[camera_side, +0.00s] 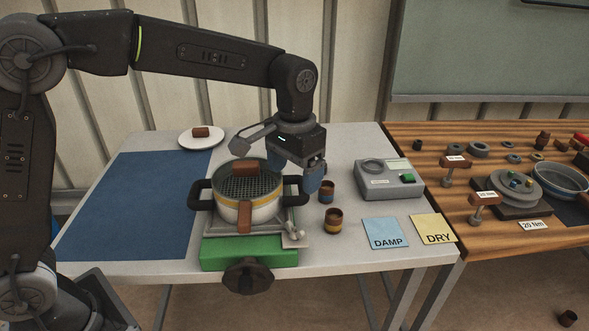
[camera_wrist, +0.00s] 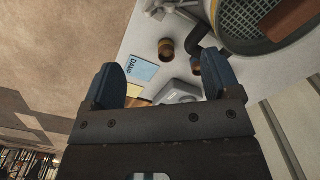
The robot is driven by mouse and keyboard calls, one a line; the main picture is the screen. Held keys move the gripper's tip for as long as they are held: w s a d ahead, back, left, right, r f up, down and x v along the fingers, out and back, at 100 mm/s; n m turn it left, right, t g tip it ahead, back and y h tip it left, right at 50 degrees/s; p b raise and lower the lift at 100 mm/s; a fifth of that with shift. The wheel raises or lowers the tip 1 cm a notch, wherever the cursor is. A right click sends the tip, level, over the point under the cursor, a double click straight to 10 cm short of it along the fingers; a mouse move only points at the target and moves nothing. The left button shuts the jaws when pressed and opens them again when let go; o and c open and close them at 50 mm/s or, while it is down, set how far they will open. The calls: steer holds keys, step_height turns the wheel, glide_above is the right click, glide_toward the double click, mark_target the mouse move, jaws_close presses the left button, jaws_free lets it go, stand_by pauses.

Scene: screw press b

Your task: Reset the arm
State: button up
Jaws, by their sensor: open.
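My gripper (camera_side: 293,178) is open, its two blue fingers apart, just right of and above the round white pot (camera_side: 238,210). In the wrist view, nothing shows between the fingers of my gripper (camera_wrist: 160,82) except the table scene beyond. The pot has black handles, a yellow band and a mesh top (camera_side: 262,186). A brown block (camera_side: 245,169) lies on the mesh, and another brown piece (camera_side: 244,216) shows at the pot's front.
Two small brown cups (camera_side: 326,191) (camera_side: 333,221) stand right of the pot. A grey device (camera_side: 389,179), DAMP card (camera_side: 386,233) and DRY card (camera_side: 434,229) lie further right. A plate (camera_side: 214,141) holds a brown block. The blue mat (camera_side: 130,215) is clear.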

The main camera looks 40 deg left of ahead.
stand_by(0.3)
steer(key=s+a+r+t, duration=0.2)
steer(key=s+a+r, duration=0.4)
steer(key=s, duration=0.3)
steer(key=s+a+f+t, duration=0.1)
steer(key=s+a, duration=0.1)
steer(key=s, duration=0.4)
steer(key=s+a+f+n+t, duration=0.1)
steer(key=s+a+t, duration=0.1)
steer(key=s, duration=0.4)
steer(key=shift+s+a+f+t, duration=0.3)
steer(key=shift+s+a, duration=0.1)
steer(key=shift+a, duration=0.1)
